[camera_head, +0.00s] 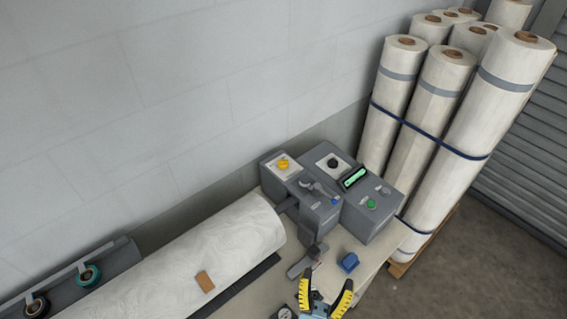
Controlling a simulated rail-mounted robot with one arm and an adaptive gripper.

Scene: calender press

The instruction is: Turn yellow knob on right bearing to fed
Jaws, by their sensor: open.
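The yellow knob (283,164) sits on a pale plate on top of the grey right bearing housing (318,211), at the right end of the white roll (235,235). The plate's markings are too small to read, so I cannot tell the knob's setting. My gripper (325,285) is at the bottom of the view, with yellow-and-black fingers spread open and nothing seen between them. It is well below the knob in the picture and apart from it.
A grey control box (368,225) with a black knob (333,162), a green-lit display (354,178) and a green button (371,204) stands right of the bearing. A blue block (348,262) lies near my gripper. Strapped upright rolls (435,95) stand at right.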

